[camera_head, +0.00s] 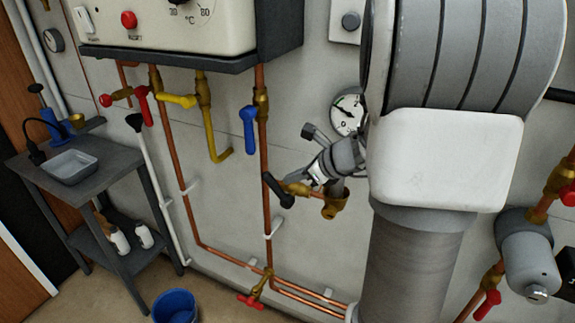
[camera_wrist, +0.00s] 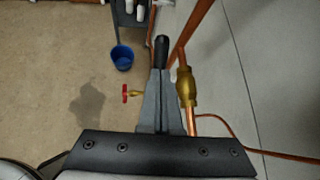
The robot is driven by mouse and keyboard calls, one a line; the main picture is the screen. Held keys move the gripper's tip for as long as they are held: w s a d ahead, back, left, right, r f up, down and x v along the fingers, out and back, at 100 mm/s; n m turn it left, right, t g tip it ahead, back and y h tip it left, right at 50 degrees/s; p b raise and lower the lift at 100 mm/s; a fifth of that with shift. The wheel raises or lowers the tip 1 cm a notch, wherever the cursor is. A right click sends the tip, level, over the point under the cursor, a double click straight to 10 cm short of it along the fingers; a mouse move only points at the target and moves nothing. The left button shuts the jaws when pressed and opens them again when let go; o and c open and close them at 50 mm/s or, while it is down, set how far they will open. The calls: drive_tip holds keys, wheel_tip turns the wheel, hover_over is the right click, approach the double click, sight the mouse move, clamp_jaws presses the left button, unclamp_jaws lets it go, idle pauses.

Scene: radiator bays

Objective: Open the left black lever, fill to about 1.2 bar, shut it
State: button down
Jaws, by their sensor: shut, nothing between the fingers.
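The left black lever (camera_head: 280,192) sits on a brass valve (camera_head: 298,188), low on the wall left of my arm. It lies at a slant, its end toward the lower right. My gripper (camera_head: 318,172) is just right of the valve, fingers together and empty. In the wrist view the shut fingers (camera_wrist: 157,75) point at a black lever end (camera_wrist: 162,48) just past their tips; contact cannot be told. A brass fitting (camera_wrist: 187,88) is right of them. The round pressure gauge (camera_head: 347,112) is partly hidden by my arm; its reading is too small to tell.
A blue lever (camera_head: 249,130), yellow lever (camera_head: 178,101) and red lever (camera_head: 144,104) hang below the boiler (camera_head: 180,25). A red tap (camera_head: 250,300) is low on the pipes. A blue bucket (camera_head: 175,306) stands on the floor beside a grey trolley (camera_head: 105,165).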

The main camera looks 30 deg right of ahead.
sight(273, 181)
drive_tip(key=shift+x, duration=2.35)
drive_tip(key=shift+w+a+r+p, duration=0.15)
drive_tip(key=shift+r+p, duration=0.1)
drive_tip(key=shift+p, duration=0.35)
drive_tip(key=shift+a+g+p, duration=0.1)
drive_tip(key=shift+g+p, duration=0.2)
drive_tip(key=shift+p, duration=0.1)
drive_tip(key=shift+w+a+f+h, duration=0.25)
drive_tip(key=shift+w+f+h, duration=0.15)
drive_tip(key=shift+w+f, duration=0.1)
drive_tip(key=shift+r, duration=0.1)
drive_tip(key=shift+s+d+r+p, duration=0.15)
drive_tip(key=shift+s+r+p, duration=0.05)
drive_tip(key=shift+r+p, duration=0.25)
drive_tip(key=r+p+v, duration=0.1)
drive_tip(key=p+v, duration=0.2)
drive_tip(key=v, duration=1)
drive_tip(key=shift+w+a, duration=0.25)
drive_tip(key=shift+w, duration=0.15)
